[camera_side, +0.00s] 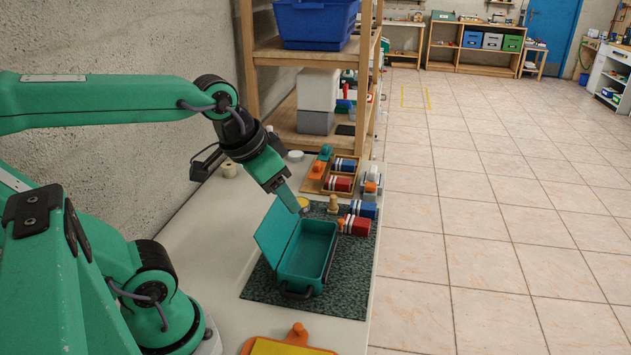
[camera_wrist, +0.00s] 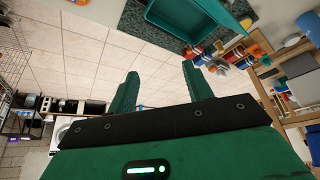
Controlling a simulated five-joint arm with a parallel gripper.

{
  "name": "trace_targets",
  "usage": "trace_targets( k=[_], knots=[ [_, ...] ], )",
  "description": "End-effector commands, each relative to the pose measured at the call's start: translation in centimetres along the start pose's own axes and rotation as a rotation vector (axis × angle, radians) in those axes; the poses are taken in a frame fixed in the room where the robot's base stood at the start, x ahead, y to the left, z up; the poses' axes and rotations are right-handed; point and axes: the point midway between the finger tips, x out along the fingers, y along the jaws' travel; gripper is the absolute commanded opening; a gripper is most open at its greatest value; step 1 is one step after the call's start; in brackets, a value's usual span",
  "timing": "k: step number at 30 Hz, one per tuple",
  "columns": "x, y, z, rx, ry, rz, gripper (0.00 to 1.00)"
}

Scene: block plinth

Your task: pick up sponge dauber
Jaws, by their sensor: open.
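A small tan piece with a rounded knob (camera_side: 333,205), which looks like the sponge dauber, stands upright on the dark speckled mat (camera_side: 341,302) behind the open teal box (camera_side: 308,250). My gripper (camera_side: 297,207) is in the air above the back of the box, left of the dauber and apart from it. In the wrist view my gripper (camera_wrist: 158,74) has its two green fingers spread, with nothing between them. The teal box (camera_wrist: 177,22) shows at the top there.
Red and blue cylinders with white bands (camera_side: 355,225) lie right of the dauber. A yellow disc (camera_side: 303,203) sits beside my fingertips. A wooden tray (camera_side: 318,184) with more cylinders is behind. An orange-handled board with a yellow face (camera_side: 285,347) lies at the front. The bench's left side is clear.

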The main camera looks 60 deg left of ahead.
Motion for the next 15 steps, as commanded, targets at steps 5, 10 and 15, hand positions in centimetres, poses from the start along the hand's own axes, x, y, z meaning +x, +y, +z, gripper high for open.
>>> trace_targets(
  k=[5,10,15],
  knots=[
    [0.6,-1.0,-2.8,0.0,-0.046,-0.013,0.51],
    [1.6,-2.3,-5.8,0.003,-0.09,-0.024,0.51],
    [3.2,-3.8,-8.5,0.005,-0.136,-0.031,0.51]
  ],
)
